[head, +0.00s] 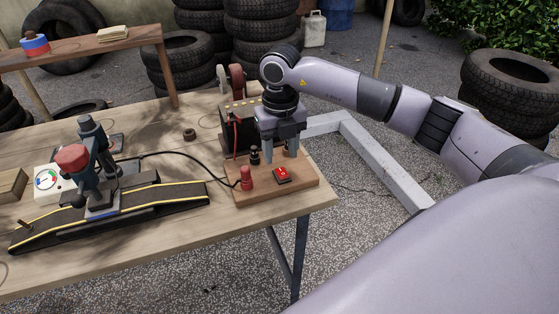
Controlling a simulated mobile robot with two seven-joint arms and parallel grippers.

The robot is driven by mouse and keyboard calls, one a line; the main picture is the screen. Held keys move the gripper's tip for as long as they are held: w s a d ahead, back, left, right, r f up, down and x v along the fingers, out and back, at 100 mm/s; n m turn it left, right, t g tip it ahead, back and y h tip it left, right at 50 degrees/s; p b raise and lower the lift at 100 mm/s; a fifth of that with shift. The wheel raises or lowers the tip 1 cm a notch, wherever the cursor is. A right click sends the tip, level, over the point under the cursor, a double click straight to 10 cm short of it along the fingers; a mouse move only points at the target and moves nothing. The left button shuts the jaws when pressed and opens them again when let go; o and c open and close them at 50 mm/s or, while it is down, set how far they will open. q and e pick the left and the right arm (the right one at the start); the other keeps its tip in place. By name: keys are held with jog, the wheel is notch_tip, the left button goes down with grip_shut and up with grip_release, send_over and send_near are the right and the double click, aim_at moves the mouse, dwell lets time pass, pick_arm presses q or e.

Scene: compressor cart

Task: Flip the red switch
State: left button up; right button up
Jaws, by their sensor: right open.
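The red switch (282,174) is a small red rocker in a dark frame on a wooden board (244,192) at the table's right end. My right gripper (281,159) points down just behind and above the switch. Its two fingers are apart, with nothing visible between them. I cannot tell whether a fingertip touches the board. The switch is not covered by the gripper. My left gripper does not show.
A red terminal (247,178) and a black terminal (254,156) stand left of the switch. A black box (237,132) is behind. Bare wood (205,228) lies in front.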

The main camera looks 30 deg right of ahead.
aim_at(280, 169)
notch_tip(280, 169, down, 3)
jog(key=shift+f, duration=0.45)
grip_shut()
